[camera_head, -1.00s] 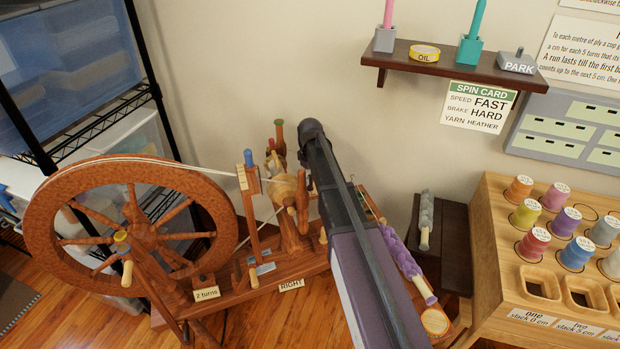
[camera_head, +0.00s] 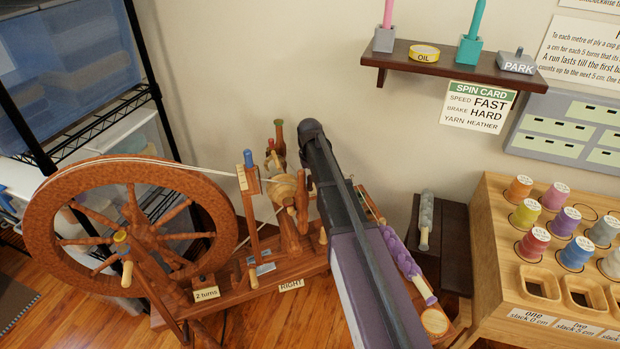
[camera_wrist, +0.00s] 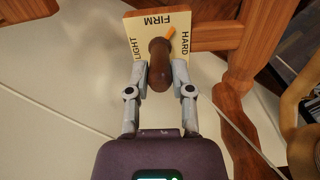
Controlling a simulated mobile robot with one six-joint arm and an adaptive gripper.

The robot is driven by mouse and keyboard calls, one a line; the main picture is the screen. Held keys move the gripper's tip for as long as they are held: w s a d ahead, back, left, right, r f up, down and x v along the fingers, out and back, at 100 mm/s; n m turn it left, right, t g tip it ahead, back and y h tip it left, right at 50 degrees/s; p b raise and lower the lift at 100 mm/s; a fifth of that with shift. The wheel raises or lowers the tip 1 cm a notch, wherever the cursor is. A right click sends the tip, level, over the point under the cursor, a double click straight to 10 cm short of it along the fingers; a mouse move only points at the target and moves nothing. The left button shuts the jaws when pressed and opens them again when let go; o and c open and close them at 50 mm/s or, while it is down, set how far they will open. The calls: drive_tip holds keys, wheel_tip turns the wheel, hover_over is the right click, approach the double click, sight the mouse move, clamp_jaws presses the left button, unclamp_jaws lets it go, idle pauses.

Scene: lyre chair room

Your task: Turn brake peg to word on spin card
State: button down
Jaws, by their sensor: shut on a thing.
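The brake peg (camera_wrist: 160,62) is a dark brown rounded handle in the wrist view, with an orange pointer (camera_wrist: 170,33) beyond it. It stands in front of a cream plate (camera_wrist: 135,24) marked LIGHT at left, FIRM at top and HARD at right. The pointer leans up and right, between FIRM and HARD. My gripper (camera_wrist: 160,74) is shut on the peg, one grey finger on each side. In the head view my arm hides the gripper and peg. The spin card (camera_head: 479,107) on the wall reads speed FAST, brake HARD, yarn HEATHER.
The spinning wheel (camera_head: 45,235) stands left of my arm, its upright posts and flyer close beside the arm. A wall shelf (camera_head: 400,58) holds pen holders, oil and a PARK block. A wooden rack (camera_head: 490,230) of thread spools stands at right.

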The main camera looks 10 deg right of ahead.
drive_tip(key=m, duration=0.5)
drive_tip(key=shift+s, duration=0.1)
idle(0.3)
drive_tip(key=c, duration=0.5)
unclamp_jaws()
drive_tip(key=shift+n, duration=0.3)
